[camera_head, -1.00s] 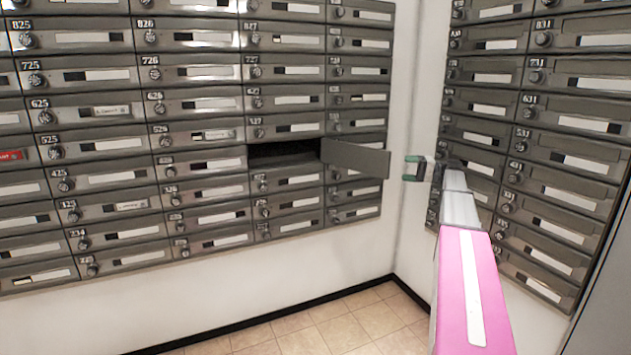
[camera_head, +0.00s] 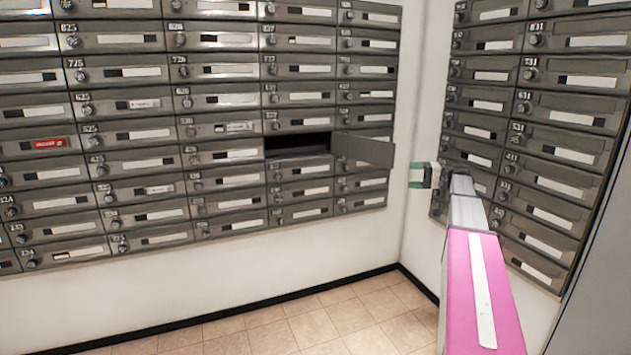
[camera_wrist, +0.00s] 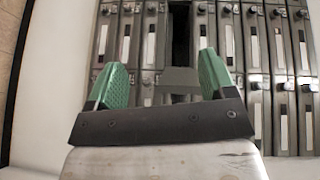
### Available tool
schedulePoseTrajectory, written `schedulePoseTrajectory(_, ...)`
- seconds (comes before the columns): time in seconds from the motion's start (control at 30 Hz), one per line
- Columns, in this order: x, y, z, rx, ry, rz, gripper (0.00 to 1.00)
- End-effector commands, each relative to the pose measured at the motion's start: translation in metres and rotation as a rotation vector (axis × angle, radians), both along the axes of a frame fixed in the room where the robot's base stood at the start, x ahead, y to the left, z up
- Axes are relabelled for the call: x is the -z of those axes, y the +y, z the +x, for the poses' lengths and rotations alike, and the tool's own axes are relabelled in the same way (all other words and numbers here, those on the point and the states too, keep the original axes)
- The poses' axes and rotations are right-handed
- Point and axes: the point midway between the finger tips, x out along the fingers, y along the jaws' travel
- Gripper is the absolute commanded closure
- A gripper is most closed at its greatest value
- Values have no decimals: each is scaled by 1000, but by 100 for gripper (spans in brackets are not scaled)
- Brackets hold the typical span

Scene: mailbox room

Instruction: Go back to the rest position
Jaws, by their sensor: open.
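My gripper (camera_head: 425,175) is in front of the white wall corner, just right of an open mailbox door (camera_head: 363,150). The door stands out from the left mailbox wall, and its dark empty-looking compartment (camera_head: 298,144) is to its left. In the wrist view my gripper (camera_wrist: 160,82) has its two green fingers spread wide with nothing held between them. The open door (camera_wrist: 180,80) shows beyond and between the fingers, below the dark compartment (camera_wrist: 181,38). The fingers appear apart from the door.
A left bank of grey mailboxes (camera_head: 130,160) fills the left wall. A second bank (camera_head: 545,130) stands on the right wall, close to my arm. One box has a red label (camera_head: 50,143). The tiled floor (camera_head: 300,330) below is clear.

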Motion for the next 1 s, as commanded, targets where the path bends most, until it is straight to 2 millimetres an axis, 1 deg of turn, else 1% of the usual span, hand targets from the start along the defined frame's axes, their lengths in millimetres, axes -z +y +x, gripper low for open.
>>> schedulePoseTrajectory(0.03,7,8,-5,0,13,-15,23)
schedulePoseTrajectory(0.17,29,28,-13,9,52,-66,23)
schedulePoseTrajectory(0.27,51,46,-22,15,89,-118,23)
schedulePoseTrajectory(0.37,76,66,-35,22,130,-184,23)
schedulePoseTrajectory(0.47,109,93,-54,32,181,-274,23)
schedulePoseTrajectory(0.57,153,124,-85,41,241,-403,23)
schedulePoseTrajectory(0.6,171,137,-99,44,264,-465,23)
schedulePoseTrajectory(0.67,199,154,-123,49,294,-561,23)
schedulePoseTrajectory(0.7,217,164,-140,52,310,-629,23)
schedulePoseTrajectory(0.77,243,177,-167,52,328,-736,23)
schedulePoseTrajectory(0.8,259,185,-186,52,336,-811,23)
schedulePoseTrajectory(0.87,280,193,-215,52,339,-924,23)
schedulePoseTrajectory(0.9,293,197,-234,49,337,-999,23)
schedulePoseTrajectory(1.0,317,202,-277,41,312,-1174,23)
